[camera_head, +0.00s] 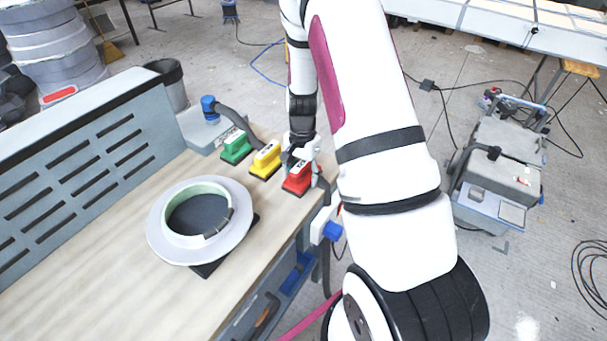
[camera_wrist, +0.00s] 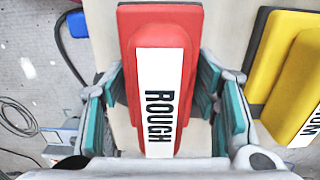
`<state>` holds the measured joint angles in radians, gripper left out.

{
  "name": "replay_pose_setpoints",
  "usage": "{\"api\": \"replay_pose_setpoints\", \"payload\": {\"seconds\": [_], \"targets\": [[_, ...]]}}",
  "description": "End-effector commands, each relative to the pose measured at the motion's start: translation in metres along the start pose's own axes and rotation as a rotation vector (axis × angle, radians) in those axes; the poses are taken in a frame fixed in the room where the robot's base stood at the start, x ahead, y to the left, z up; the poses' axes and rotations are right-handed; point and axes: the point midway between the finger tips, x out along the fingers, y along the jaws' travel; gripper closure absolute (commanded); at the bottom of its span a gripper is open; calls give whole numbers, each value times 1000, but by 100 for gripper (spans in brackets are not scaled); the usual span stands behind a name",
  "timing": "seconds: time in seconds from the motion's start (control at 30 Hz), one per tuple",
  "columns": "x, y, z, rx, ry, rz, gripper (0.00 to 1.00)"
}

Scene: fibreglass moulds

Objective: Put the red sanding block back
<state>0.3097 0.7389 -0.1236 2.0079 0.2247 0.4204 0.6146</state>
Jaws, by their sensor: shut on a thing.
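The red sanding block (camera_head: 298,178) is at the right end of a row of blocks near the bench's right edge. In the wrist view the red block (camera_wrist: 160,60) has a white label reading "ROUGH". My gripper (camera_head: 303,158) is shut on it, with a teal-padded finger on each side of the block in the wrist view (camera_wrist: 165,95). I cannot tell whether the block touches the bench. The yellow block (camera_head: 265,160) stands just left of it, and the green block (camera_head: 236,148) is farther left.
A round grey mould (camera_head: 160,236) with a pale green ring sits on the wooden bench (camera_head: 95,285). A slotted grey panel (camera_head: 85,165) runs along the bench's left side. A blue-capped hose device (camera_head: 208,125) stands behind the green block. The near bench top is clear.

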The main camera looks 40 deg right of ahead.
Motion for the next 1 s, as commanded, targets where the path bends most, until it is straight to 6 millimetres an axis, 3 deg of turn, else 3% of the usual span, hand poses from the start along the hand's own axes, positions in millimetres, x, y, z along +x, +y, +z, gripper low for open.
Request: {"api": "replay_pose_setpoints", "payload": {"seconds": [0.43,0.47,0.53,1.0], "targets": [[8,0,0,1,1,-1,71],[8,0,0,1,1,-1,43],[7,0,0,1,1,-1,27],[-2,-1,0,-1,2,-2,25]]}}
